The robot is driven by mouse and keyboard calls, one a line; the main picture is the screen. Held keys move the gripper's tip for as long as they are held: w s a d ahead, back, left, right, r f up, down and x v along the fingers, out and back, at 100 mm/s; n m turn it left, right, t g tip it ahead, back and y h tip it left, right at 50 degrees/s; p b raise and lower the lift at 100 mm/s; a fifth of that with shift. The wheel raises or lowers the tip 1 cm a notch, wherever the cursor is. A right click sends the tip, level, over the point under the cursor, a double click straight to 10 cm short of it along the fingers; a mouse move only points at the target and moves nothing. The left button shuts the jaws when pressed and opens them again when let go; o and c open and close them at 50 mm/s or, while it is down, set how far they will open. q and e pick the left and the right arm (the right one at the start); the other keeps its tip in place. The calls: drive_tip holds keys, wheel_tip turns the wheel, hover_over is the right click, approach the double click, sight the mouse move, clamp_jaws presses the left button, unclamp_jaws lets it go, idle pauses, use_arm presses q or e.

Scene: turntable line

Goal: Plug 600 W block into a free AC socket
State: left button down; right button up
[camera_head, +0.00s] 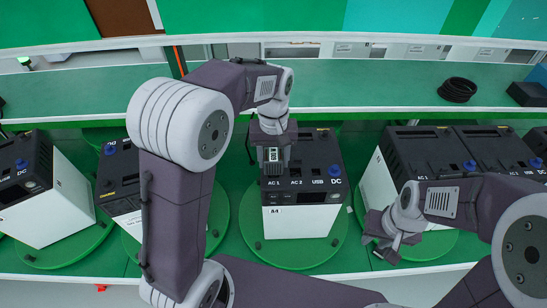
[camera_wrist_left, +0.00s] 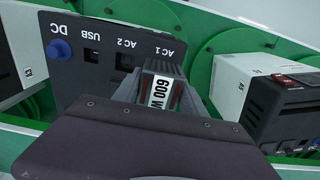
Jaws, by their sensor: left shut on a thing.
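The 600 W block (camera_wrist_left: 161,88), dark with a white label, is between the fingers of my left gripper (camera_head: 272,160). The block (camera_head: 273,154) is over the AC 1 end of the power station marked A4 (camera_head: 293,221). That station's dark top also shows in the left wrist view (camera_wrist_left: 85,80). The AC 1 socket is hidden behind block and gripper; I cannot tell whether the plug is in it. The AC 2 socket (camera_wrist_left: 124,61) looks empty. A blue plug (camera_head: 335,170) sits at DC. My right gripper (camera_head: 382,240) is empty, its fingers apart, to the right of A4.
Other power stations stand left (camera_head: 45,200) and right (camera_head: 400,165) on green turntables (camera_head: 240,235). Behind them is a green shelf (camera_head: 380,90) with a coiled black cable (camera_head: 457,90) and a dark box (camera_head: 527,94). There is a gap between A4 and the right station.

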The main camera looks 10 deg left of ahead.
use_arm(q)
drive_tip(key=shift+f+b, duration=0.45)
drive_tip(key=shift+f, duration=0.4)
drive_tip(key=c, duration=0.6)
unclamp_jaws()
drive_tip(key=shift+r, duration=0.1)
wheel_tip(320, 180, up, 9)
drive_tip(key=shift+b, duration=0.5)
